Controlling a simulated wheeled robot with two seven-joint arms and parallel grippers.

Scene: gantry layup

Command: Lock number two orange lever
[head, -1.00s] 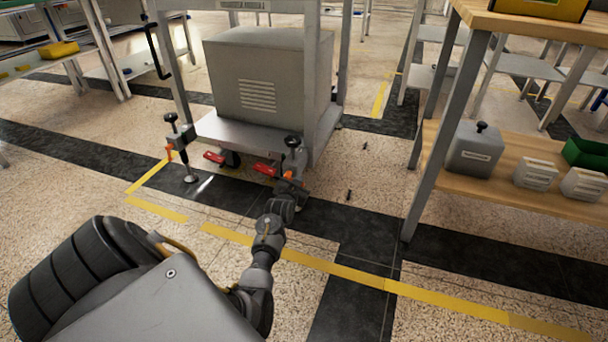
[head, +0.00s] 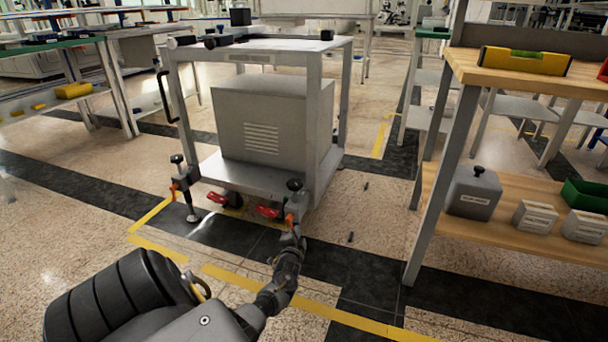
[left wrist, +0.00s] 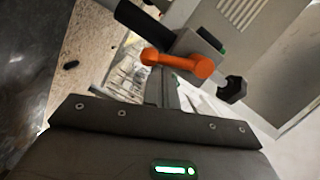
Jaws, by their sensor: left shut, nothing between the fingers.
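An orange lever (head: 290,218) is on the clamp of the cart's right front foot, just above my left gripper (head: 294,230). The lever is large in the left wrist view (left wrist: 182,64), lying across the grey clamp block, its rounded end to the left. My left gripper (left wrist: 165,92) is shut and empty, its fingertips close below the lever; I cannot tell whether they touch. A second orange lever (head: 174,187) is on the left front foot. No number is readable on either lever. My right gripper is out of view.
The grey cart (head: 232,180) carries a large box (head: 262,125) and has red caster pedals (head: 268,212) beside the feet. A wooden bench (head: 512,68) with a lower shelf stands to the right. Small dark pieces (head: 350,237) lie on the floor. Floor between cart and bench is otherwise open.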

